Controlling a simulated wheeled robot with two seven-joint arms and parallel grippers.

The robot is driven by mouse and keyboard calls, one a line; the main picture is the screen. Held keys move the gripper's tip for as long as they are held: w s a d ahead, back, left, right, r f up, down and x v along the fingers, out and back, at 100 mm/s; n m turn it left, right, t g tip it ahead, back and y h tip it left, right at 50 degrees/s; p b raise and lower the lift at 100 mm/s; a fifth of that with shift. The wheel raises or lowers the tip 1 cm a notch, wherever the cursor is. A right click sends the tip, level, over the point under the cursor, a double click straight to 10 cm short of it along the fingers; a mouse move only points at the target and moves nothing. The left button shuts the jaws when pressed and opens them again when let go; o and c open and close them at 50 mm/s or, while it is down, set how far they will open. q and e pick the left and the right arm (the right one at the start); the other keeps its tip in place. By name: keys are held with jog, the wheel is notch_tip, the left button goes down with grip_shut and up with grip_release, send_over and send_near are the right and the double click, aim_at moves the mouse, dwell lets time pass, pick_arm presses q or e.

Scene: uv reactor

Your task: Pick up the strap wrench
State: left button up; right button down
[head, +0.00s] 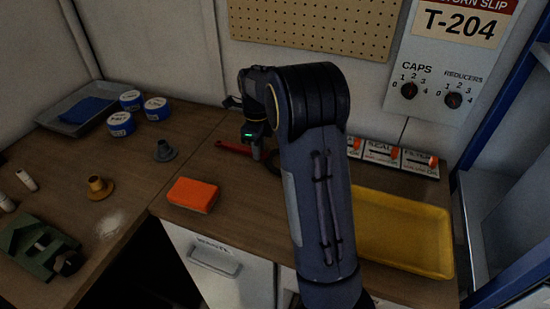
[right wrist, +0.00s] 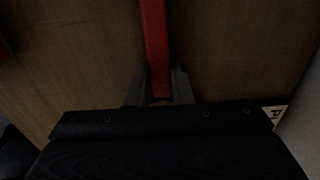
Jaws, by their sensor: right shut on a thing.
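The strap wrench (head: 233,147) has a red handle and a dark loop, and lies at the back of the wooden bench in the head view. My arm hides part of the loop. My right gripper (head: 257,152) points down over the wrench, at the right part of its handle. In the right wrist view the red handle (right wrist: 155,45) runs down between the two fingers of my right gripper (right wrist: 159,88), which are shut on it. I cannot tell whether the wrench is clear of the bench. My left gripper is not in view.
An orange block (head: 193,195) lies in front of the wrench. A yellow tray (head: 400,270) is at the right. Blue-and-white tubs (head: 121,124), a grey tray (head: 62,127), a grey fitting (head: 165,151), a tan fitting (head: 99,188) and a green fixture (head: 38,246) are at the left.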

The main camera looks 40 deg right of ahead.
jog(key=shift+r, duration=0.1)
jog(key=shift+r, duration=0.45)
notch_tip(320, 180, up, 2)
jog(key=shift+r, duration=0.25)
jog(key=s+a+r, duration=0.2)
jog(key=s+r, duration=0.7)
jog(key=s, duration=0.5)
jog(key=shift+a+r, duration=0.15)
jog(key=shift+r, duration=0.1)
jog(key=shift+w, duration=0.15)
